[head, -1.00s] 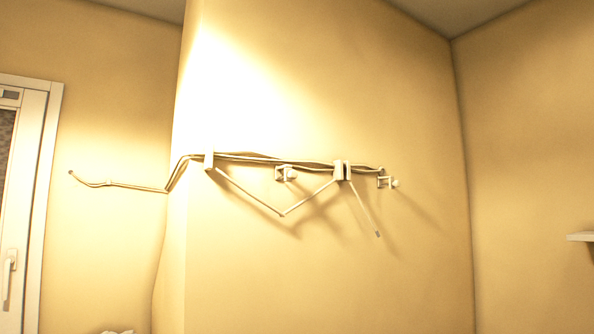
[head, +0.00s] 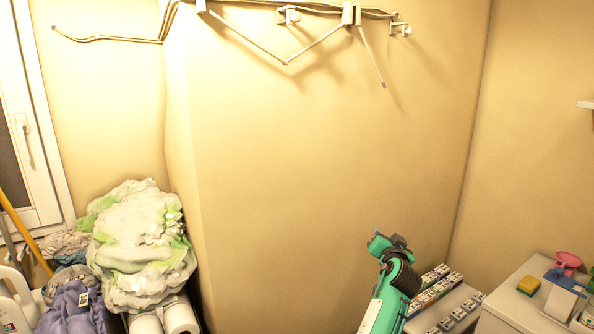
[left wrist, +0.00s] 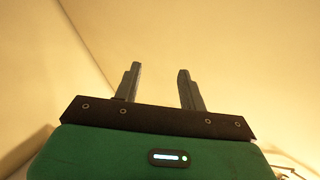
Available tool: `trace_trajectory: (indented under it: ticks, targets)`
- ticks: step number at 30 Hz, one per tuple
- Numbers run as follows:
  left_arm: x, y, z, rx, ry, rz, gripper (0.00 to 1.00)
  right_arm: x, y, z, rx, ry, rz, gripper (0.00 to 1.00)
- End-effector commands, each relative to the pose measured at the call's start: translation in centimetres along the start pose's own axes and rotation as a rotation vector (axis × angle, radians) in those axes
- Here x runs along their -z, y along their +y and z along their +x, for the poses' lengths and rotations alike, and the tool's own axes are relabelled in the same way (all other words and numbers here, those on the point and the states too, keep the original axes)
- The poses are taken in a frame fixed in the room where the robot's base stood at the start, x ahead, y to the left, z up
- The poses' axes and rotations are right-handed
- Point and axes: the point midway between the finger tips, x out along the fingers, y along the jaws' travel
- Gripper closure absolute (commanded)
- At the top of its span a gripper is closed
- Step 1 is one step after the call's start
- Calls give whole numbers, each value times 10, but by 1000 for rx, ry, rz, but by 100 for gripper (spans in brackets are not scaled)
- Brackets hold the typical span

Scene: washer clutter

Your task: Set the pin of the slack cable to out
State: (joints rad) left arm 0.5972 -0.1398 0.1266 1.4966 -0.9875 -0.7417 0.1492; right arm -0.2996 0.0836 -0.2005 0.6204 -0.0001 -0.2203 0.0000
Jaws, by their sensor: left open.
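On the upper wall in the head view, thin cables run through white clips. One cable (head: 250,42) sags in a V between two clips, and its free end (head: 384,85) hangs down at the right. Small white brackets with knobs (head: 290,16) sit on the wall; another one (head: 402,29) is at the right end. I cannot tell which part is the pin or how it is set. My left gripper (head: 379,240) is low in the head view, well below the cables. In the left wrist view its two fingers (left wrist: 158,85) are apart with nothing between them.
A pile of white and green laundry (head: 142,240) stands at the lower left by the window (head: 25,120). Several small boxes (head: 435,285) and a white surface (head: 520,310) with a pink item (head: 568,262) are at the lower right. The wall between is bare.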

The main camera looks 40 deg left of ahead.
Motion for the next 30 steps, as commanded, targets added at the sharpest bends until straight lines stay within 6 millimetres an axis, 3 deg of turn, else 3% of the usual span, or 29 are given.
trace_trajectory:
  ticks: [1,6,12,15,21,26,30]
  targets:
    - [41,-26,2,52,35,-28,58,0,0,-3,0,0,0,64]
    - [143,-111,-6,227,122,-99,58,1,-1,-9,1,1,1,64]
    - [243,-217,-39,431,200,-196,58,2,-4,-15,5,2,2,64]
    - [283,-270,-63,529,228,-248,58,3,-6,-18,6,2,3,64]
    - [332,-351,-108,680,256,-333,58,3,-6,-22,6,2,3,64]
    - [347,-383,-129,742,263,-369,58,3,-5,-23,6,2,3,64]
    - [352,-395,-132,759,262,-378,58,3,-4,-27,5,1,3,64]
